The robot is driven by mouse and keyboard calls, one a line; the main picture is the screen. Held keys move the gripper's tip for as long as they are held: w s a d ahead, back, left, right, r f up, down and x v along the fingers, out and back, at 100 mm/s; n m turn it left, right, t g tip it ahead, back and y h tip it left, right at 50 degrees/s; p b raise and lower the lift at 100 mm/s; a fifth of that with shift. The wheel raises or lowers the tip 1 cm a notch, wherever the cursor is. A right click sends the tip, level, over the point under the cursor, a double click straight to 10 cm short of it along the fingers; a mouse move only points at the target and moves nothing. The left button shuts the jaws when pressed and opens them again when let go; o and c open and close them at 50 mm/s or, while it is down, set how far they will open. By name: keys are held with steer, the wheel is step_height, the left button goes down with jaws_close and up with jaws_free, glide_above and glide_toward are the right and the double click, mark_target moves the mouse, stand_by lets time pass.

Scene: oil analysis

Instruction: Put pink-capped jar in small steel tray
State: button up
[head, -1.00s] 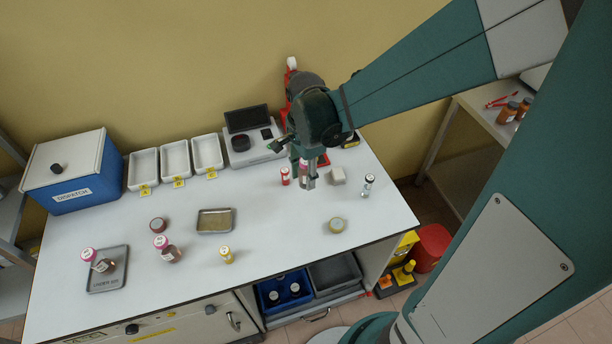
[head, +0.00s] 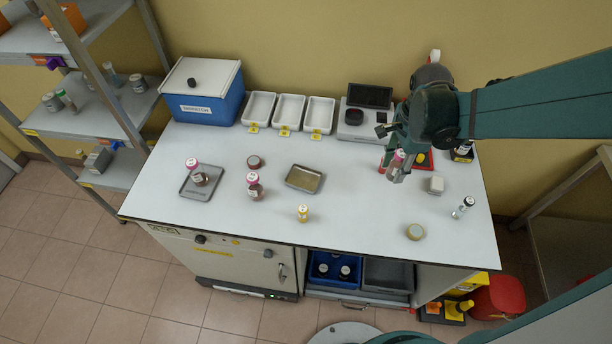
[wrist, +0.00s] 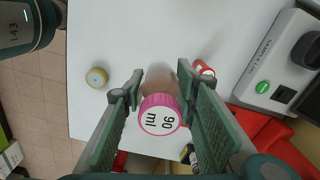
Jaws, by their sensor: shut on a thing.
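An empty small steel tray (head: 289,183) lies mid-table, left of the gripper. A third pink-capped jar (head: 254,189) stands between the trays.
White bins (head: 289,111) and a scale (head: 362,125) line the back.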

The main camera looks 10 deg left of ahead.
steer(key=w+a+n+p, duration=0.15)
steer(key=a+n, duration=0.45)
steer(key=a, duration=0.8)
steer(key=n, duration=0.6)
glide_above(304, 180)
steer(key=shift+r, duration=0.3)
steer(key=shift+f, duration=2.95)
steer(key=shift+f, duration=2.1)
steer(key=shift+f+b, duration=0.15)
steer(key=shift+b, duration=0.2)
